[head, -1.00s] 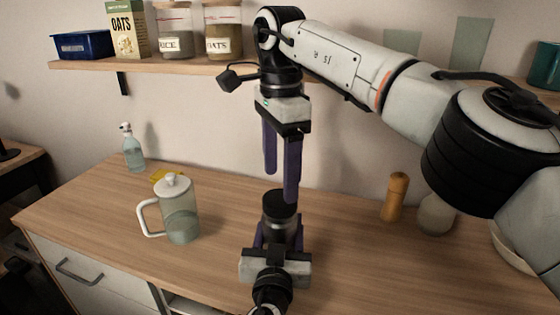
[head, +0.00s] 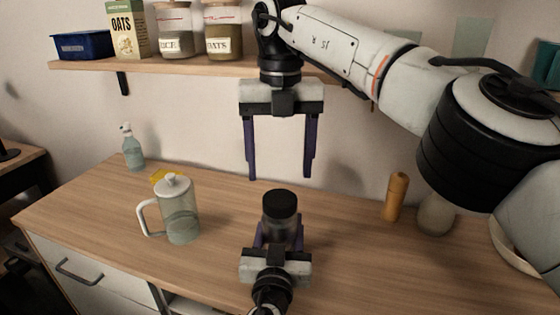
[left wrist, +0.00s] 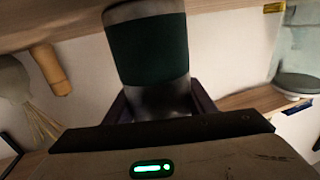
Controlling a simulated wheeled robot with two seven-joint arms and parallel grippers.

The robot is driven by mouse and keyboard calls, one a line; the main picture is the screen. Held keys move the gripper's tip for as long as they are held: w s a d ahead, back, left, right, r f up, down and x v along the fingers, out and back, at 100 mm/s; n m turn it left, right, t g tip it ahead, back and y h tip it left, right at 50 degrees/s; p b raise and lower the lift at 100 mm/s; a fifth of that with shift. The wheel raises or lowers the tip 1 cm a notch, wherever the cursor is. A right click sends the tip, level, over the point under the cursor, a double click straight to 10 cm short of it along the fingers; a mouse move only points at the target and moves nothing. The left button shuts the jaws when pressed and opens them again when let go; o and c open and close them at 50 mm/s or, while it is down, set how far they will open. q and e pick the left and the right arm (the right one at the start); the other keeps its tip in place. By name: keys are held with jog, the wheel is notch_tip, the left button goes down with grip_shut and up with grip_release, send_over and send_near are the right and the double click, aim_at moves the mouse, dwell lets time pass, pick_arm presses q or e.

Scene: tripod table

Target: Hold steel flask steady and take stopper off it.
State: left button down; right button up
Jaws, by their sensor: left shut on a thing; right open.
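The steel flask (head: 283,229) stands upright near the front of the counter, with its black stopper (head: 280,203) seated on top. My left gripper (head: 280,240) is shut on the flask from the near side, a purple finger on each side. In the left wrist view the flask (left wrist: 150,50) shows a dark green band and a grey steel part between the fingers (left wrist: 160,103); I cannot make out the stopper there. My right gripper (head: 280,177) is open and empty, pointing down. In the head view its fingertips lie just above the stopper, one to each side, apart from it.
A glass pitcher (head: 182,223) with a white lid stands to the left, a spray bottle (head: 132,150) behind it. A wooden mill (head: 396,197) and a pale vase (head: 436,214) stand to the right. A shelf (head: 110,66) with jars crosses the back. Wood around the flask is clear.

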aim_at(280, 198)
jog(key=shift+f, duration=4)
jog(key=shift+c, duration=0.2)
jog(key=c, duration=1)
jog(key=n, duration=0.4)
jog(key=shift+c, duration=0.2)
jog(key=n, duration=0.5)
jog(key=shift+r, duration=0.1)
jog(key=shift+r, duration=0.15)
jog(key=shift+r, duration=0.95)
